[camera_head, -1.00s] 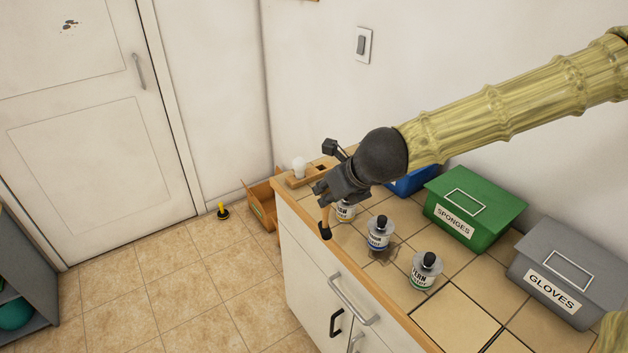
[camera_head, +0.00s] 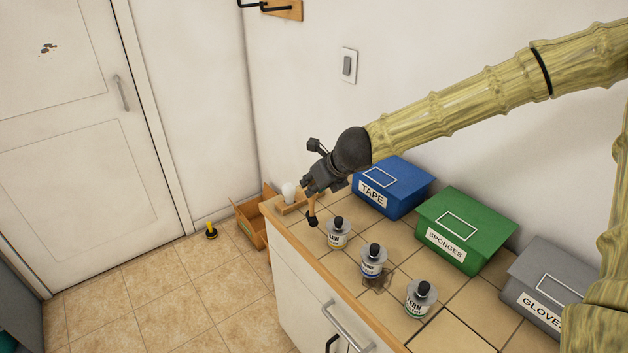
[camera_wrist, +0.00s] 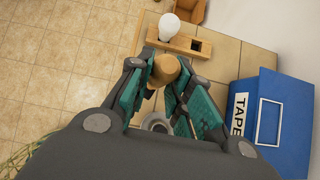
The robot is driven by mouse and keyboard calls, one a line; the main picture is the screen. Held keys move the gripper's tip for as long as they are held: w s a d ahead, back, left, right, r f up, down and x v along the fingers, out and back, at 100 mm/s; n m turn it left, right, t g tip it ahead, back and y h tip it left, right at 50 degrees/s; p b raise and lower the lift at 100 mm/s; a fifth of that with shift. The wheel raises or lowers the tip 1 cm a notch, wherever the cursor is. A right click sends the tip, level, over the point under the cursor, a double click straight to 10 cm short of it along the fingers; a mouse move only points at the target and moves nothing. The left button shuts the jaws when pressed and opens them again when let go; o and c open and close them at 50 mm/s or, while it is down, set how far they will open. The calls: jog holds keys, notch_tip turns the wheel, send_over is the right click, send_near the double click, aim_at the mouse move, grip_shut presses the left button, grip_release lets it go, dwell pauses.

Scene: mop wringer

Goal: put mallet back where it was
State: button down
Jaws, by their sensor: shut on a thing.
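My gripper (camera_head: 314,194) is shut on the mallet (camera_head: 312,219), above the far left end of the tiled counter. The mallet's dark head hangs below the jaws, and part of its wooden handle shows. In the wrist view a rounded wooden end of the mallet (camera_wrist: 165,70) sits between the teal finger pads. A wooden holder (camera_wrist: 182,40) lies just beyond the gripper at the counter's end. It has an empty square hole and a white bulb-shaped thing (camera_wrist: 172,27) standing in it. In the head view the gripper partly hides this holder (camera_head: 292,208).
Several labelled things stand on the counter: a blue TAPE box (camera_head: 398,188), a green SPONGES box (camera_head: 462,228), a grey GLOVES box (camera_head: 550,285) and three bottles (camera_head: 338,232). An open cardboard box (camera_head: 250,222) and a yellow-and-black thing (camera_head: 211,231) are on the floor.

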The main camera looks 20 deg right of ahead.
jog(key=w+d+f+p, duration=0.1)
jog(key=w+f+p, duration=0.1)
jog(key=w+f, duration=0.2)
jog(key=shift+w+d, duration=0.15)
jog(key=shift+w, duration=0.15)
dwell(0.5)
jog(key=shift+f, duration=0.15)
jog(key=c, duration=1.3)
grip_release()
jog(key=shift+r, duration=0.2)
jog(key=shift+s+r, duration=0.1)
